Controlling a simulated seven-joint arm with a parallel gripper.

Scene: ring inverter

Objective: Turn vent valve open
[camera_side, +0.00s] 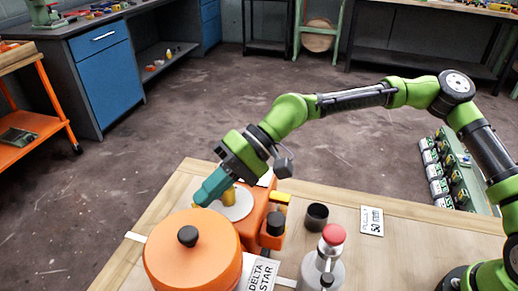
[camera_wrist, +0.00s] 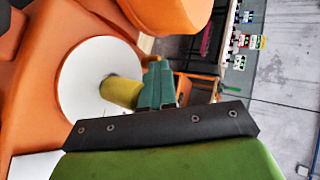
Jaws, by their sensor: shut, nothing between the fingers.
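An orange machine (camera_side: 254,213) stands on the wooden table and carries a white round disc (camera_side: 239,208) with a short yellow knob (camera_side: 229,195). No part is marked as the vent valve. In the wrist view the yellow knob (camera_wrist: 121,92) stands out from the white disc (camera_wrist: 84,72). My gripper (camera_side: 207,192) has teal fingers, shut and empty, beside the yellow knob. In the wrist view my gripper (camera_wrist: 158,82) is just right of the knob's end. I cannot tell whether they touch.
A large orange round cover (camera_side: 190,262) with a black knob (camera_side: 187,236) is close in front of my gripper. A red-topped grey part (camera_side: 333,234), a black cup (camera_side: 317,215) and a "DELTA STAR" card (camera_side: 262,274) are to the right. The table's right part is mostly clear.

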